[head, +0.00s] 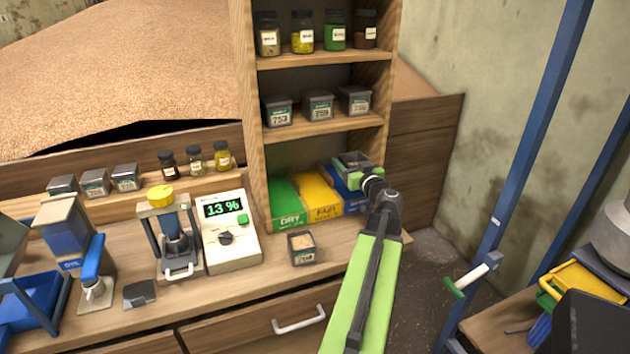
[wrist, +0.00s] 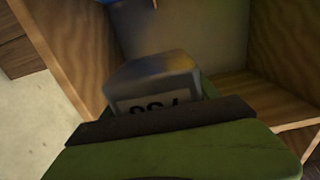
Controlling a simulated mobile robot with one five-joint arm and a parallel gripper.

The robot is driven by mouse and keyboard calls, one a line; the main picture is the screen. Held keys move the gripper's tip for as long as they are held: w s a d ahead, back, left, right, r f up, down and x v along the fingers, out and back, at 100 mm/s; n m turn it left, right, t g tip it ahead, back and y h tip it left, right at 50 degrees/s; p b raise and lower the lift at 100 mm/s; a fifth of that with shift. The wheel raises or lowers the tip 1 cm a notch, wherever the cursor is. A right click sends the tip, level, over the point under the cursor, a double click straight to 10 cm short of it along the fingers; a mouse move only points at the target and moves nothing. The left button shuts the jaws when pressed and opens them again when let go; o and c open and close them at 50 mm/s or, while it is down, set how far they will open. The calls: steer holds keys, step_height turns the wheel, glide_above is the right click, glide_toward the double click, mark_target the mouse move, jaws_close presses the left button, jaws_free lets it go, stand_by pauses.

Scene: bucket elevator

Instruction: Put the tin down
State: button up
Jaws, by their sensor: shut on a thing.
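My gripper (head: 362,176) is shut on a small grey tin (head: 350,160) with a dark top. It holds the tin at the lower opening of the wooden shelf, near the right upright and over the blue bin (head: 349,196). Whether the tin touches anything below cannot be told. In the wrist view the tin (wrist: 152,82) shows a pale label with dark print, partly hidden by the green finger. Another tin (head: 302,248), open with pale contents, stands on the bench in front of the shelf.
A green bin (head: 286,207) marked DRY and a yellow bin (head: 318,196) stand beside the blue one. A meter (head: 230,232) reading 13 % stands left. Bare bench lies around the open tin.

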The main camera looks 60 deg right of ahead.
steer(key=w+f+b, duration=0.2)
steer(key=w, duration=0.1)
steer(key=w+a+f+b, duration=0.1)
steer(key=w+f+b, duration=0.1)
steer(key=w+f, duration=0.1)
steer(key=w+f+b, duration=0.2)
steer(key=w, duration=0.2)
steer(key=shift+w+a+f, duration=0.15)
steer(key=shift+w+a, duration=0.1)
steer(key=shift+w, duration=0.35)
step_height(320, 180, down, 4)
steer(key=b, duration=0.5)
steer(key=shift+f, duration=0.15)
steer(key=shift+r+p, duration=0.25)
steer(key=shift+p, duration=0.05)
steer(key=shift+f, duration=0.2)
steer(key=o, duration=1.4)
steer(key=shift+o, duration=0.2)
steer(key=shift+r, duration=0.15)
